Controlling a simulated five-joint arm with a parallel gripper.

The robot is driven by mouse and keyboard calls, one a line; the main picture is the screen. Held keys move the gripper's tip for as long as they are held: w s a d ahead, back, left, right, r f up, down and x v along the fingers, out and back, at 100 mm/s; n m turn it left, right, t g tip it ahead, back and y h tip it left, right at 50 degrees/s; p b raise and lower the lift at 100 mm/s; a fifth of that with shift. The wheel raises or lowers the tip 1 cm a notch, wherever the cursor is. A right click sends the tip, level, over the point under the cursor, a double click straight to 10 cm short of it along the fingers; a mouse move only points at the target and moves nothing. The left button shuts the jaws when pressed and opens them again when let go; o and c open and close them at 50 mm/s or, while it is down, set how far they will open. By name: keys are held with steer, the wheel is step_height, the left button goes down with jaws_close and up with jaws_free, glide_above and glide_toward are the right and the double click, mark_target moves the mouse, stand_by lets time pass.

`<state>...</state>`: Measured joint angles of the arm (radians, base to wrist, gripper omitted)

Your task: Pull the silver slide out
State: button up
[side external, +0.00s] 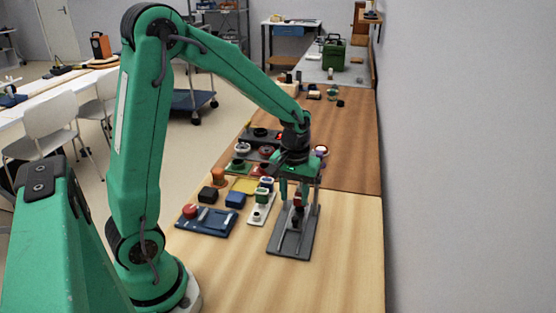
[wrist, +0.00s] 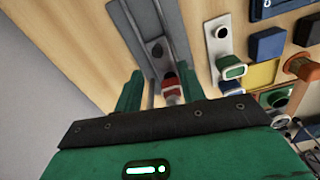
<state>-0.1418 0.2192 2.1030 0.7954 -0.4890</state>
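A dark grey base plate (side external: 291,250) with thin silver rails lies on the wooden bench in the side view. In the wrist view the grey plate (wrist: 172,28) runs up and away from me, with a dark round part (wrist: 157,49) on it. A small red and silver piece (wrist: 171,86) stands at the near end; I cannot tell if it is the slide's handle. My gripper (side external: 297,188) is above the plate, pointing down. In the wrist view its green fingers (wrist: 158,92) are apart, one on each side of the red piece, with visible gaps.
Left of the plate are a white strip with a green-rimmed part (wrist: 231,69), a blue block (side external: 235,199), a yellow pad (side external: 244,185), an orange knob (side external: 218,175) and a blue panel with a red button (side external: 190,211). Bare bench lies in front and right, up to the wall.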

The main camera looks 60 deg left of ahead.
mark_target(295, 218)
steer(key=shift+d+f, duration=0.15)
steer(key=shift+f, duration=3.15)
jaws_close()
